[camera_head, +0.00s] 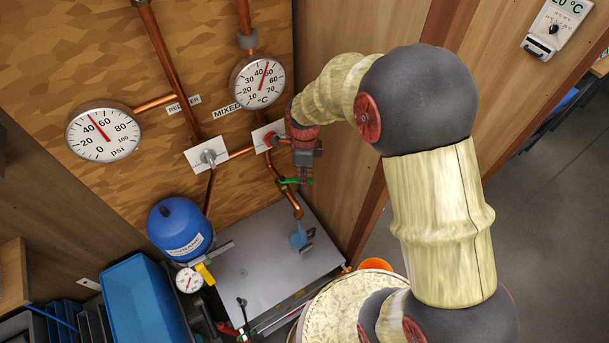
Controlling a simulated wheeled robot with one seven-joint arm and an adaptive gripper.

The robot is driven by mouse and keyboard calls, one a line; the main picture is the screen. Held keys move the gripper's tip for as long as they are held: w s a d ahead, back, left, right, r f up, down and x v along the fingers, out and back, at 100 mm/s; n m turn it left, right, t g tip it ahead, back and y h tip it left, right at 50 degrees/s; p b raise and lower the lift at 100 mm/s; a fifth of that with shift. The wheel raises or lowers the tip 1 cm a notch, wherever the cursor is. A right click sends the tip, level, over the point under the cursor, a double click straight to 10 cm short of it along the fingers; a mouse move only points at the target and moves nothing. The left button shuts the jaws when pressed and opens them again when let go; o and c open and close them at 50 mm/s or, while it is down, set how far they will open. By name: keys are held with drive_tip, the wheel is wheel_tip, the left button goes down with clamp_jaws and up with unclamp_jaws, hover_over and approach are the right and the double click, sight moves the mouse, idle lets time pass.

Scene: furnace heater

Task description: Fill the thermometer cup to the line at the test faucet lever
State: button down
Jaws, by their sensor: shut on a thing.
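My gripper (304,168) points down in front of the copper piping, with its fingertips at a green lever (289,181). It is shut on this lever, which I take for the test faucet lever; the fingers partly hide it. A copper pipe (292,201) runs down from the lever to an open end. Below that end, a small blue object (299,241), possibly the thermometer cup, stands on a grey metal top (250,262). Its fill line, its water level and any flow from the pipe are too small to make out.
A mixed-water dial (257,82) and a psi gauge (104,134) are on the wooden wall. A blue tank (180,229) and blue bin (143,303) stand at the left. An orange container (375,264) is partly hidden by my arm. Grey floor is clear at right.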

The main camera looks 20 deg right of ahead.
drive_tip(key=shift+w+d+n+b, duration=0.1)
drive_tip(key=shift+w+n+b, duration=0.15)
drive_tip(key=shift+w+n, duration=0.75)
drive_tip(key=shift+w+d+n+b, duration=0.1)
drive_tip(key=shift+w+n+b, duration=0.3)
drive_tip(key=shift+n, duration=1.05)
drive_tip(key=shift+w+d+n+b, duration=0.15)
drive_tip(key=shift+w+n, duration=0.6)
drive_tip(key=shift+n, duration=0.5)
drive_tip(key=shift+a, duration=0.1)
drive_tip(key=c, duration=1.8)
unclamp_jaws()
drive_tip(key=shift+o, duration=0.2)
wheel_tip(320, 180, up, 12)
